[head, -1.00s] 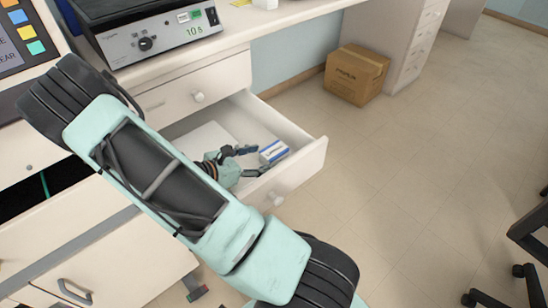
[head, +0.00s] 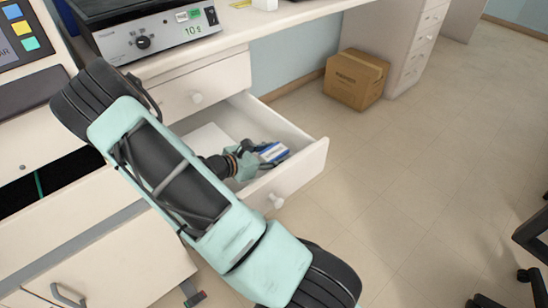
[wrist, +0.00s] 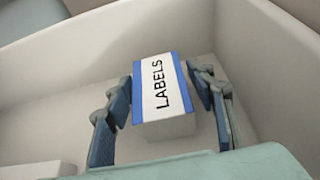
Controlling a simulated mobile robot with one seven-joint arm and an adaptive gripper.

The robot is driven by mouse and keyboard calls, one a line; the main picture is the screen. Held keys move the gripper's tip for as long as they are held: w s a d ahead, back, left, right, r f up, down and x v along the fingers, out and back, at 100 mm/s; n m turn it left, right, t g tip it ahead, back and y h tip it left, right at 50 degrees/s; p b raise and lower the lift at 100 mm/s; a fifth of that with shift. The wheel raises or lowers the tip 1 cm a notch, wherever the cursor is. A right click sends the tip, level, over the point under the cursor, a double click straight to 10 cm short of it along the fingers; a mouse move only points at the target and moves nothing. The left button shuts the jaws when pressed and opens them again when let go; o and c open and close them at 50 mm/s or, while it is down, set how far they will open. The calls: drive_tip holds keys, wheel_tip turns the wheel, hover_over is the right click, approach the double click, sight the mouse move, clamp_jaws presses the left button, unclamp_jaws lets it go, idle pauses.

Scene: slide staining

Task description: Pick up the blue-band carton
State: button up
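The blue-band carton (head: 274,153) is a small white box with blue edges, lying in the open drawer (head: 307,158). In the wrist view the carton (wrist: 160,92) shows the word LABELS on its top. My gripper (wrist: 160,78) is open, with one dark blue finger on each side of the carton. In the head view my gripper (head: 259,152) is down in the drawer and partly covers the carton.
The drawer walls (wrist: 265,60) stand close around my gripper. A cardboard box (head: 355,80) sits on the floor under the bench. A device with a dial (head: 150,35) stands on the bench above. The floor at right is mostly clear.

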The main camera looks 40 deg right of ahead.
drive_tip(key=c, duration=0.8)
drive_tip(key=shift+c, duration=0.2)
